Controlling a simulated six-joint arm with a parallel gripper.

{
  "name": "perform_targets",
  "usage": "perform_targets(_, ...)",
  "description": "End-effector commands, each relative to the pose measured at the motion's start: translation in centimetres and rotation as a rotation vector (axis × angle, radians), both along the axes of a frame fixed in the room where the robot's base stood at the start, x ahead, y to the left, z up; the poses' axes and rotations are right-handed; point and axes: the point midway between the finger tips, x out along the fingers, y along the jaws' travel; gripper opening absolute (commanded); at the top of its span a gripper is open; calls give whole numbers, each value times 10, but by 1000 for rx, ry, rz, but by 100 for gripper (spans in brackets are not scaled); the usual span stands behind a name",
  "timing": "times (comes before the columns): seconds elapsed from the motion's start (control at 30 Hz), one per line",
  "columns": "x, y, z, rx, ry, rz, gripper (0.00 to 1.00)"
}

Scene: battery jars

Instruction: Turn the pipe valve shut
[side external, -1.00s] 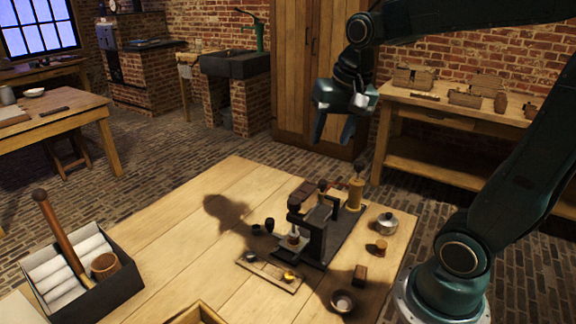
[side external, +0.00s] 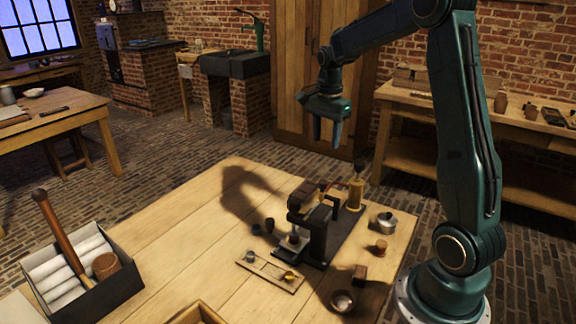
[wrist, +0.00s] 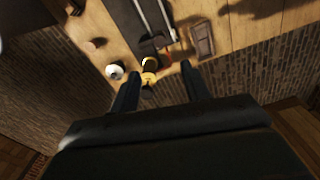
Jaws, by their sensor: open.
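A brass cylinder (side external: 355,194) stands upright at the back end of a dark press-like stand (side external: 318,235) on the wooden table. A thin reddish pipe (side external: 336,185) seems to run between them; which part is the valve's handle is too small to tell. In the wrist view the brass cylinder (wrist: 149,66) shows beyond my fingertips, nearer the left one. My gripper (side external: 327,133) is open and empty, pointing down, well above the table and slightly left of the cylinder in the side view. It also shows in the wrist view (wrist: 160,70).
A lidded metal pot (side external: 387,223), a small wooden piece (side external: 380,246), a wooden block (side external: 360,273) and a bowl (side external: 343,301) sit right of the stand. A small tray (side external: 262,268) lies in front. A box of white rolls (side external: 125,262) is at left. The table's left middle is clear.

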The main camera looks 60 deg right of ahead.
Motion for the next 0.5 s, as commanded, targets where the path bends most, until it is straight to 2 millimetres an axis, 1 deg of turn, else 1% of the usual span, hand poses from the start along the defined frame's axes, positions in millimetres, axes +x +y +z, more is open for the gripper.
perform_targets(0.27,0,-1,-3,0,1,-4,47)
perform_targets(0.37,0,-1,-7,0,1,-3,47)
perform_targets(0.5,0,-1,-18,1,2,-2,47)
